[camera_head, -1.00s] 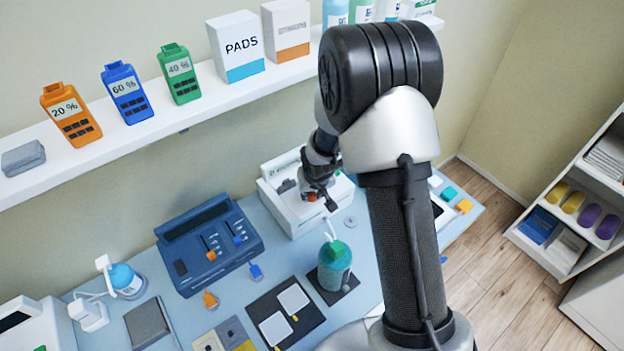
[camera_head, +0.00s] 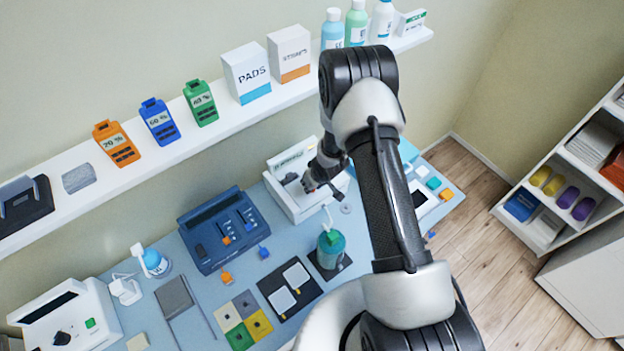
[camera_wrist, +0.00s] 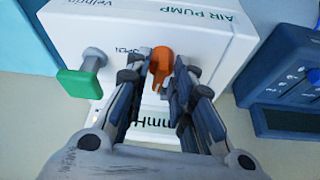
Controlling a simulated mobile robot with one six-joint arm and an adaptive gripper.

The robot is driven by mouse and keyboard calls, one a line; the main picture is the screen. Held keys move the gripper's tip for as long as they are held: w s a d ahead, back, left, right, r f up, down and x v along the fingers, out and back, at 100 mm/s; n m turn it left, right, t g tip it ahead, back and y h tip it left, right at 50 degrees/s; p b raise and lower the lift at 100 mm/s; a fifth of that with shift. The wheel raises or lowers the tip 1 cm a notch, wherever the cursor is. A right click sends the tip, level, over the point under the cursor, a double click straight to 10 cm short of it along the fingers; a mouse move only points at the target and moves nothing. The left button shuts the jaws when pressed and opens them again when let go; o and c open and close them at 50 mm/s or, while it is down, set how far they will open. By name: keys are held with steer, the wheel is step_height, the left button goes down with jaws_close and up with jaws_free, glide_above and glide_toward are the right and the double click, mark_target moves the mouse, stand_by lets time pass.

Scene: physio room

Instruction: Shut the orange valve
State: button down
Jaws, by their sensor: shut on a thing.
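The orange valve (camera_wrist: 160,66) is a small lever on the face of the white air pump (camera_wrist: 207,28). In the wrist view my gripper (camera_wrist: 160,82) has its two fingers closed in on either side of the lever's handle. "OPEN" is printed on the pump just left of the lever. In the head view my gripper (camera_head: 312,180) is at the front of the air pump (camera_head: 287,161), and the arm hides part of the pump; the valve cannot be made out there. A green-handled valve (camera_wrist: 80,82) sticks out left of the orange one.
A dark blue device (camera_head: 222,231) stands left of the pump. A teal bottle (camera_head: 330,248) stands in front of it. The shelf above holds colored boxes, a PADS box (camera_head: 246,72) and bottles. Pads and small blocks lie on the blue table.

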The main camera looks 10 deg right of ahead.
steer(key=shift+w+r+n+y+p, duration=0.15)
steer(key=shift+w+n+y+p, duration=0.15)
steer(key=shift+n+p, duration=0.8)
steer(key=shift+s+m, duration=0.1)
steer(key=shift+m, duration=0.2)
steer(key=c, duration=1.8)
jaws_free()
steer(key=shift+o, duration=0.4)
steer(key=shift+s, duration=0.1)
steer(key=v, duration=1.2)
steer(key=shift+d, duration=0.1)
